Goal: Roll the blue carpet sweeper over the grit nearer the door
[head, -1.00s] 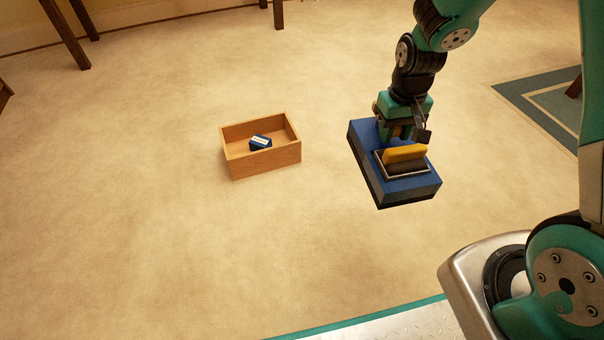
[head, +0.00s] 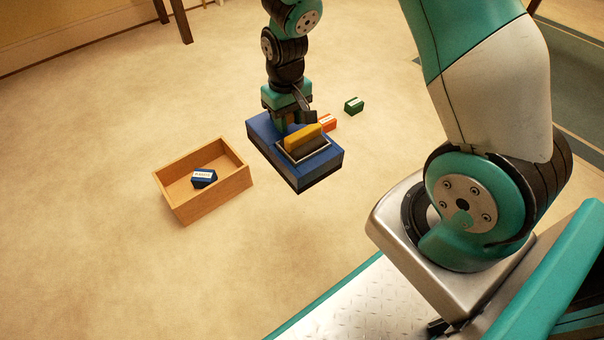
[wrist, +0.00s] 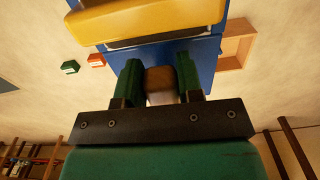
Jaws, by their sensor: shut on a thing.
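I cannot tell whether the sweeper touches the carpet. I make out no grit on the visible carpet, and no door shows.
An open wooden box (head: 212,198) stands left of the sweeper with a small blue block (head: 204,178) inside. An orange block (head: 328,122) and a green block (head: 354,105) lie just beyond the sweeper. Furniture legs (head: 181,22) stand at the back. Carpet at left is clear.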

